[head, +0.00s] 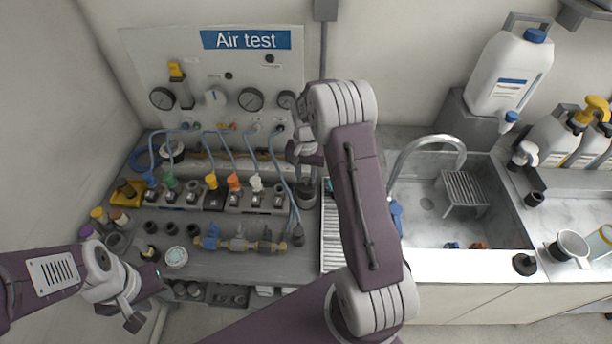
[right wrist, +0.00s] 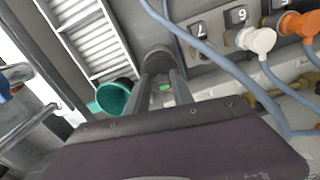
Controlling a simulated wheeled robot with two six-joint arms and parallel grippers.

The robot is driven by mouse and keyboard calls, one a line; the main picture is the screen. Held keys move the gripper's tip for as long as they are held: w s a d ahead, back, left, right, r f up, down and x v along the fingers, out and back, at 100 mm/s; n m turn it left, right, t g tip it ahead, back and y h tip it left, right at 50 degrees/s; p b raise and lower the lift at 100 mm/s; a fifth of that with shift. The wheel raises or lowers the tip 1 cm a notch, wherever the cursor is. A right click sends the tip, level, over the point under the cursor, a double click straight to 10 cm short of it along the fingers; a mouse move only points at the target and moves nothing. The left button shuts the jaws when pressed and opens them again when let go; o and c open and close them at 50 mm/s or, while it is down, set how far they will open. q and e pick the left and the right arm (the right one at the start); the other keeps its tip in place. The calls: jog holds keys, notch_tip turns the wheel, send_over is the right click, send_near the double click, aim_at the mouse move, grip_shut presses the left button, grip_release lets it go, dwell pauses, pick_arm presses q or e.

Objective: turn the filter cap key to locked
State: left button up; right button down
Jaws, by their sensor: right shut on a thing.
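A dark grey cylinder with a round top (head: 306,193) stands at the right end of the grey bench, and it also shows in the right wrist view (right wrist: 157,58). I take it for the filter cap. My right gripper (right wrist: 162,84) is shut on its dark top, with a finger on either side. A small green mark (right wrist: 165,88) shows between the fingers. The key's shape and any lock marking cannot be made out. In the head view my right arm hides much of the grip. My left gripper (head: 146,306) is apart and empty at the lower left, its fingers spread.
A teal cup (right wrist: 115,97) stands close beside my right gripper, near a slatted drain rack (head: 333,235). Hoses with coloured connectors (head: 234,182) run along the bench to the left. A brass valve assembly (head: 240,243) lies in front. A sink (head: 430,205) is at right.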

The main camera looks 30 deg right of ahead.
jog(key=shift+m+p, duration=0.4)
jog(key=shift+m, duration=0.7)
dwell(1.1)
jog(key=c, duration=1.1)
grip_release()
